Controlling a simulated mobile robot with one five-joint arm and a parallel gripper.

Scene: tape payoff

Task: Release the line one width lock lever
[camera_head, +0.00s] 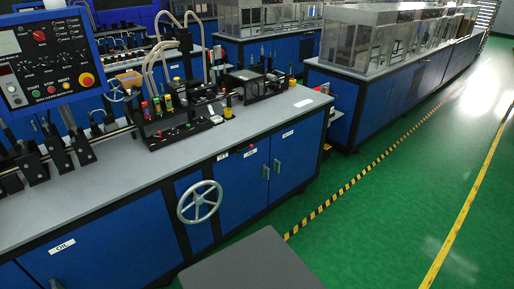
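A long blue machine bench with a grey top (230,138) fills the left and middle of the head view. A black unit (178,130) with small yellow, red and green parts and several pale hoses stands on it. Several black clamp-like brackets (75,150) sit along a rail at the left. I cannot tell which small part is the line one width lock lever, or its position. My gripper is not in view.
A grey handwheel (199,202) sticks out from the bench front. A control panel (45,58) with knobs and a red button stands at upper left. Glass-covered benches (385,42) stand behind. The green floor (400,200) at right is clear, with striped and yellow lines.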

